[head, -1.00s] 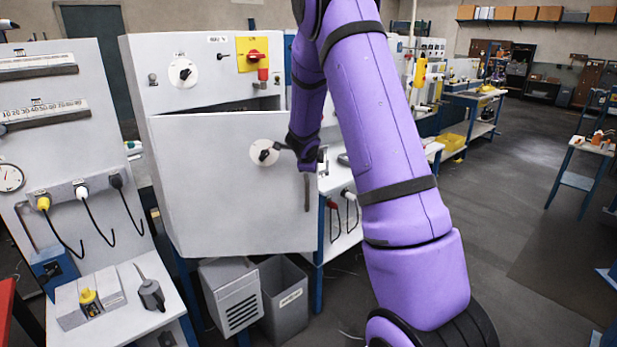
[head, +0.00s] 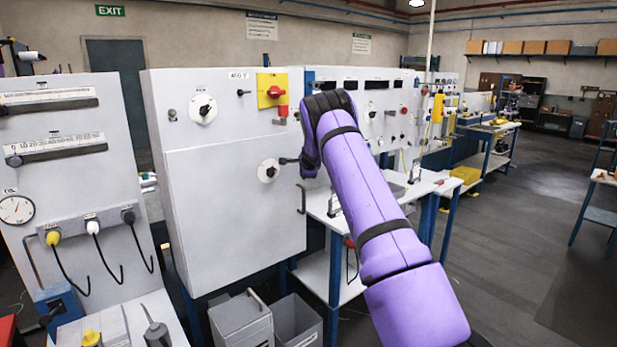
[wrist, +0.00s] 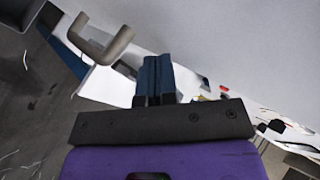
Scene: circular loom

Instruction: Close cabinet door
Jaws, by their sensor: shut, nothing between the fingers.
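The cabinet door (head: 225,225) is a large light grey panel on the front of the grey cabinet (head: 225,125). A round white dial with a black knob (head: 267,171) is near the door's upper right. My gripper (head: 284,161) is shut and empty beside this dial, at the door's right side. In the wrist view its fingers (wrist: 155,65) point towards the pale door; I cannot tell whether they touch.
A panel with plugs and cables (head: 70,180) stands at the left. Grey bins (head: 295,322) stand on the floor below the cabinet. A workbench (head: 345,205) adjoins on the right. Open floor (head: 500,240) lies further right.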

